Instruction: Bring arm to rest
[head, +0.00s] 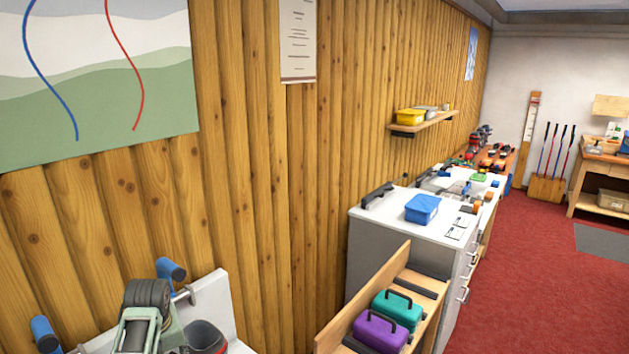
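Neither of my grippers can be made out in the head view. At the lower left edge there is a grey and pale green mechanism (143,312) with dark rounded parts, cut off by the picture's bottom. I cannot tell whether it is part of my arm or a device on the bench. It stands in front of a white surface (212,300) with blue-handled parts (171,270) beside it.
A white cabinet (375,243) along the wooden wall carries a blue box (422,209) and tools. A wooden rack (340,327) before it holds a teal case (397,311) and a purple case (380,334). The red floor (520,290) at right is open.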

